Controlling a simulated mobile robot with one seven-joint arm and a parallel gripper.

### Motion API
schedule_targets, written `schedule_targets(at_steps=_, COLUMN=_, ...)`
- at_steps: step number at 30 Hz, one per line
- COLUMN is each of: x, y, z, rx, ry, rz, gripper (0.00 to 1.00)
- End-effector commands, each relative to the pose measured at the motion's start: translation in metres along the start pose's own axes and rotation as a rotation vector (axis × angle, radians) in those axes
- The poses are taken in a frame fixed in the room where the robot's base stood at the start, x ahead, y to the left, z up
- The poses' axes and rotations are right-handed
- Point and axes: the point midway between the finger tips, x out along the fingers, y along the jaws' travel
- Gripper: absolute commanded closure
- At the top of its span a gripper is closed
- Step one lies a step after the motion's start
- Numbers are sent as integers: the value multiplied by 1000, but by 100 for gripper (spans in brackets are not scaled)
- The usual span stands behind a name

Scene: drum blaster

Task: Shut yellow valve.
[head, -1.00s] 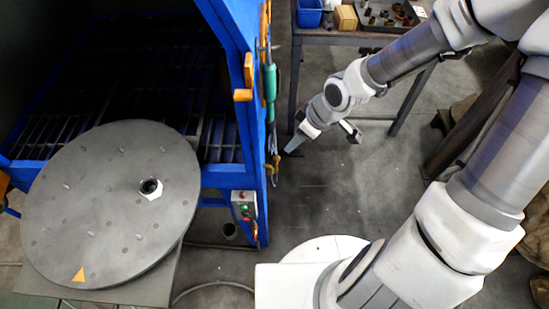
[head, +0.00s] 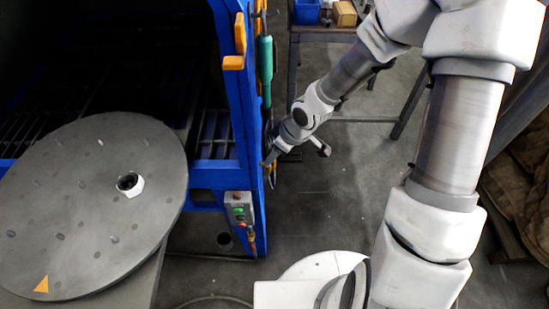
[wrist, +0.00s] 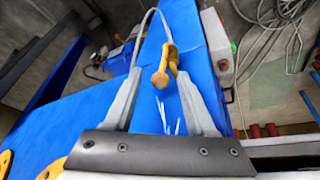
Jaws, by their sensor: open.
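The yellow valve (wrist: 165,64) is a small yellow-orange handle on the blue cabinet side, with a thin hose or cable curving up around it. In the wrist view it shows between the two grey fingers of my gripper (wrist: 159,76), which are spread apart. The fingers do not visibly touch it; the depth gap is hard to judge. In the head view my gripper (head: 268,158) is close beside the blue cabinet post, and the valve is mostly hidden or too small to make out there.
The blue cabinet (head: 243,130) has orange latches (head: 234,62), a green-handled tool (head: 265,70) and a button box (head: 238,208) near my gripper. A round grey turntable (head: 85,220) is at left. A workbench (head: 320,36) stands behind.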

Motion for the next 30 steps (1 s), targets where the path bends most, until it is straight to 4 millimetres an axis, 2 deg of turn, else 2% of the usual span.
schedule_targets(at_steps=4, x=12, y=0, z=1, rx=-1, ry=-1, rz=-1, gripper=44)
schedule_targets(at_steps=14, x=13, y=0, z=0, rx=0, ry=-1, rz=-1, gripper=44)
schedule_targets(at_steps=21, x=13, y=0, z=0, rx=0, ry=-1, rz=0, gripper=85)
schedule_targets(at_steps=24, x=13, y=0, z=0, rx=0, ry=-1, rz=0, gripper=100)
schedule_targets(at_steps=30, x=13, y=0, z=0, rx=0, ry=-1, rz=0, gripper=100)
